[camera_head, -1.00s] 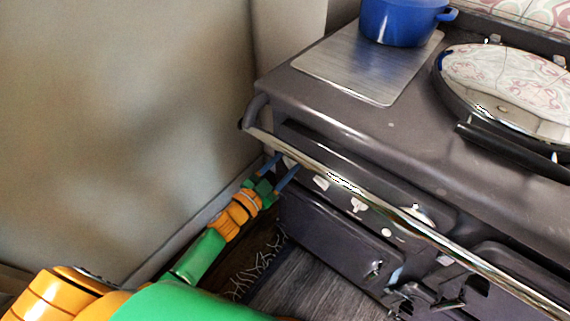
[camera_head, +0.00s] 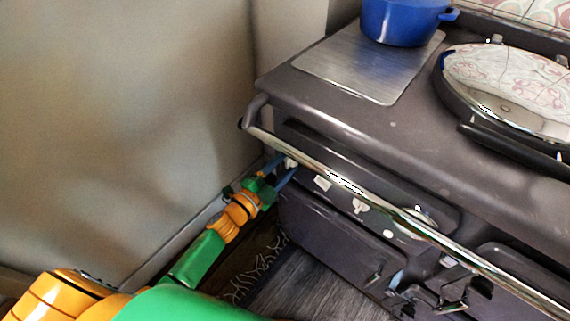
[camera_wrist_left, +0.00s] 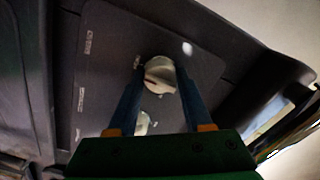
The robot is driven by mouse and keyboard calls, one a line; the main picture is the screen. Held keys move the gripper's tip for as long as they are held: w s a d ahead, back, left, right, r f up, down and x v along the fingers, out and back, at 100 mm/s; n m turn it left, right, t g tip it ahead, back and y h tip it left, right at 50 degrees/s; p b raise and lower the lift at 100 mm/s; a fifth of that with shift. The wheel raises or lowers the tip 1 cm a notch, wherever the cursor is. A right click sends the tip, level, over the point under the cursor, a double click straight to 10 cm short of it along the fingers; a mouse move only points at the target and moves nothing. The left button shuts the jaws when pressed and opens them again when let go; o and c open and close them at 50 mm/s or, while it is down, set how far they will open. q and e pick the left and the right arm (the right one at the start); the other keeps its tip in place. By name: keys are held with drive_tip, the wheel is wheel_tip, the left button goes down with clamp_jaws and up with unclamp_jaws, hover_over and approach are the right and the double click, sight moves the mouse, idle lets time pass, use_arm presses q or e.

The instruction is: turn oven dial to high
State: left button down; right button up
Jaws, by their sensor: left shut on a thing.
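The oven dial (camera_wrist_left: 160,75) is a pale round knob on the dark control panel (camera_wrist_left: 105,72), with printed labels around it. In the left wrist view it sits between the two blue fingers of my left gripper (camera_wrist_left: 160,80), which is shut on it. In the head view my left gripper (camera_head: 285,168) reaches under the front rail to the left end of the oven front, and only a bit of the pale dial (camera_head: 290,163) shows between the fingers. The dial's exact setting cannot be read. My right gripper is not in view.
A shiny metal rail (camera_head: 340,182) runs along the oven's front, above my left gripper. A blue pot (camera_head: 400,22) stands on the stovetop. A plain wall (camera_head: 120,110) is close on the left.

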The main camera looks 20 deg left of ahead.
use_arm(q)
drive_tip(key=shift+f, duration=0.1)
drive_tip(key=shift+c, duration=1.6)
unclamp_jaws()
drive_tip(key=v, duration=0.7)
drive_tip(key=shift+s, duration=0.1)
